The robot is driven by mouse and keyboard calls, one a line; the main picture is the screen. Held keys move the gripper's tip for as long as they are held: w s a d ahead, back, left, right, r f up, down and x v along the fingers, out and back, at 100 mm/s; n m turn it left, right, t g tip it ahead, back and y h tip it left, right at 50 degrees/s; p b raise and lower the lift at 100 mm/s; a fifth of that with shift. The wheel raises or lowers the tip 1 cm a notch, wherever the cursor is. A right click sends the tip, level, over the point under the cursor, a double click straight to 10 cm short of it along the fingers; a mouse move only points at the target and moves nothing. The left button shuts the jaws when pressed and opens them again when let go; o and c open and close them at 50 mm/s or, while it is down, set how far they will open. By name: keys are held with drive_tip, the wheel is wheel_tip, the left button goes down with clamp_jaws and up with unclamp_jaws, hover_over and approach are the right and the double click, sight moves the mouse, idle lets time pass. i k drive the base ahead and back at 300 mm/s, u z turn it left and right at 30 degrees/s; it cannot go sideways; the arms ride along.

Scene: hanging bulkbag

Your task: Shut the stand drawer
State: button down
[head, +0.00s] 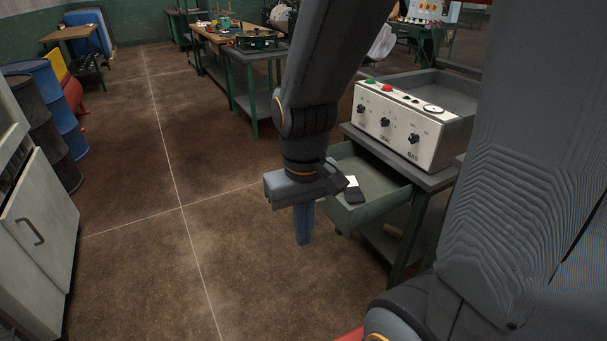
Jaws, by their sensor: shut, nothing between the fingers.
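The stand drawer (376,207) is green and stands pulled out from under the grey top of the stand (432,178), toward the left. I cannot tell whether the fingers touch the drawer front.
A white control box (408,125) with knobs sits on the stand. A white cabinet (38,225) and barrels (52,92) stand at the left. A workbench (226,41) is at the back. The brown floor (150,190) between them is open.

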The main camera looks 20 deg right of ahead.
sight(384, 190)
drive_tip(key=z, duration=0.4)
drive_tip(key=i, duration=0.9)
drive_tip(key=u, duration=0.5)
